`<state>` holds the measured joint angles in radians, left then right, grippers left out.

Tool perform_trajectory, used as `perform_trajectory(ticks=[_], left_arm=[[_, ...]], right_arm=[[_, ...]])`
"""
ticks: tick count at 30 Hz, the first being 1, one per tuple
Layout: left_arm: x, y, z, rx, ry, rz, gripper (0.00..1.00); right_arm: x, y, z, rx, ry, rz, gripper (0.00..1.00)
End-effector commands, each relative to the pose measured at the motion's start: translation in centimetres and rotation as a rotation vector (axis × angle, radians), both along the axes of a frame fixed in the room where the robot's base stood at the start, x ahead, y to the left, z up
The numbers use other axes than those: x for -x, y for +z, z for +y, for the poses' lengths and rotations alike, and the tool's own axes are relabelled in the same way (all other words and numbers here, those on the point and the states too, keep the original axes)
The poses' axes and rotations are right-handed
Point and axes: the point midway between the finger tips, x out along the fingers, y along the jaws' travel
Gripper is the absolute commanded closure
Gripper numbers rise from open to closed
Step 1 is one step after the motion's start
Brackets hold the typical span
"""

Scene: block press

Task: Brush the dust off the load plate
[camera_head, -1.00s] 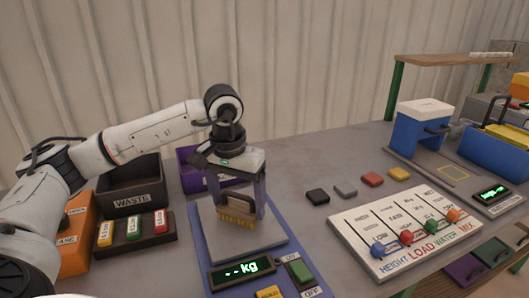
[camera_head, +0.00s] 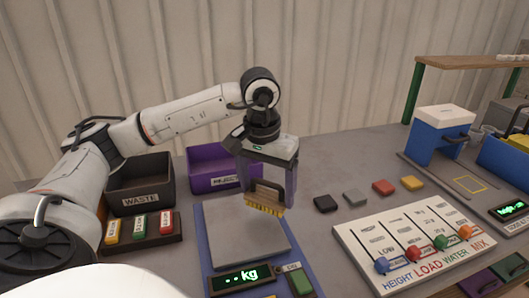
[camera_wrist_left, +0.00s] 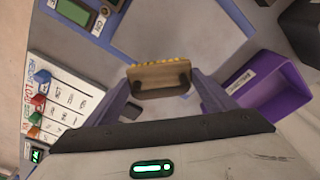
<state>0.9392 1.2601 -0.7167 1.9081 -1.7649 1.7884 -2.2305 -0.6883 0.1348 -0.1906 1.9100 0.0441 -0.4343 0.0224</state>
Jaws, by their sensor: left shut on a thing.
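The load plate (camera_head: 242,242) is a grey square plate on a blue scale with a display (camera_head: 240,278) that shows dashes and "kg". My left gripper (camera_head: 268,192) is shut on a brush (camera_head: 266,197) with a wooden back and yellow bristles. The bristles are at the plate's far right corner; I cannot tell if they touch it. In the left wrist view the brush (camera_wrist_left: 158,79) sits between the fingers, beside the plate (camera_wrist_left: 190,30). I cannot make out dust on the plate. My right gripper is not in view.
A black WASTE bin (camera_head: 140,185) and a purple bin (camera_head: 212,170) stand behind. A rack of coloured blocks (camera_head: 140,228) is at left. Several small blocks (camera_head: 355,197) and a slider panel (camera_head: 412,248) lie right. A blue press (camera_head: 436,134) stands farther right.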

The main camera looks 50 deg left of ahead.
Motion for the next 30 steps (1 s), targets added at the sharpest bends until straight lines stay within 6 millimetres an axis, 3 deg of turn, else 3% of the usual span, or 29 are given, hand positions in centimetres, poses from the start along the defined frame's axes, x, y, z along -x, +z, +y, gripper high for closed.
perform_trajectory(ticks=[13, 27, 30], left_arm=[[0.5, 4.1, 0.5, 0.000, 0.013, -0.002, 0.43], [0.6, 4.4, 0.6, 0.000, 0.014, -0.002, 0.43], [0.5, 4.0, -0.4, 0.002, -0.002, 0.001, 0.43]], right_arm=[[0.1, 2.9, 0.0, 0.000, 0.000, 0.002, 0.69], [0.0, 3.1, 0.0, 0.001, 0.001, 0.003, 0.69], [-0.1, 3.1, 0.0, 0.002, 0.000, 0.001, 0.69]])
